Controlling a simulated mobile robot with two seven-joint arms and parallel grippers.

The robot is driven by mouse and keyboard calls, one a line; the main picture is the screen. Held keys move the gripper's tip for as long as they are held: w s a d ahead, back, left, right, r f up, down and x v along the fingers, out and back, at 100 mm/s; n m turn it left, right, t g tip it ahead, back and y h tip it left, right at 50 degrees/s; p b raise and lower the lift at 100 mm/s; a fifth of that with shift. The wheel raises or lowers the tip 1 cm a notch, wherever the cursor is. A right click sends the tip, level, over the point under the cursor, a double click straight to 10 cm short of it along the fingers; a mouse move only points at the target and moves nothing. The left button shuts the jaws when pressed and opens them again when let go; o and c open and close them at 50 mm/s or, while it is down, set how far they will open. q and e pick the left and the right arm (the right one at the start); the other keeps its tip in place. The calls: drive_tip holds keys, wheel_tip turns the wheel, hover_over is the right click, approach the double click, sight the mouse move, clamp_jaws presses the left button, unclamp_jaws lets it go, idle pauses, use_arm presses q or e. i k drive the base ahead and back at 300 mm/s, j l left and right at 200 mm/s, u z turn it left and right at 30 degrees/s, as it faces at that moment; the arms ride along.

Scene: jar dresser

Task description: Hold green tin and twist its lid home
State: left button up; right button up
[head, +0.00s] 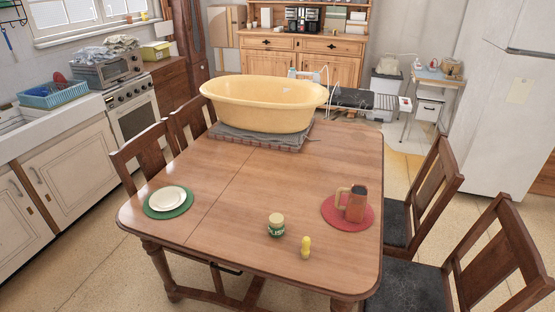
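A small green tin (276,231) with pale lettering stands upright on the wooden table, near its front edge and right of the middle. A cream lid or top (276,218) shows at its upper end. It looks level, but the tin is too small in view to tell how tightly it sits. Neither of my grippers is in the head view, and nothing is touching the tin.
A small yellow object (306,246) stands right of the tin. A brown mug (355,206) sits on a red mat (333,219). White plates (168,198) lie on a green mat at left. A yellow tub (264,105) stands at the far end. The table (235,200) middle is clear.

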sight(276, 232)
drive_tip(key=j+z, duration=0.15)
drive_tip(key=z, duration=0.2)
drive_tip(key=i+j+z, duration=0.1)
drive_tip(key=z, duration=0.3)
drive_tip(key=i+j+z, duration=0.1)
drive_tip(key=j+z, duration=0.3)
drive_tip(key=j, duration=1.95)
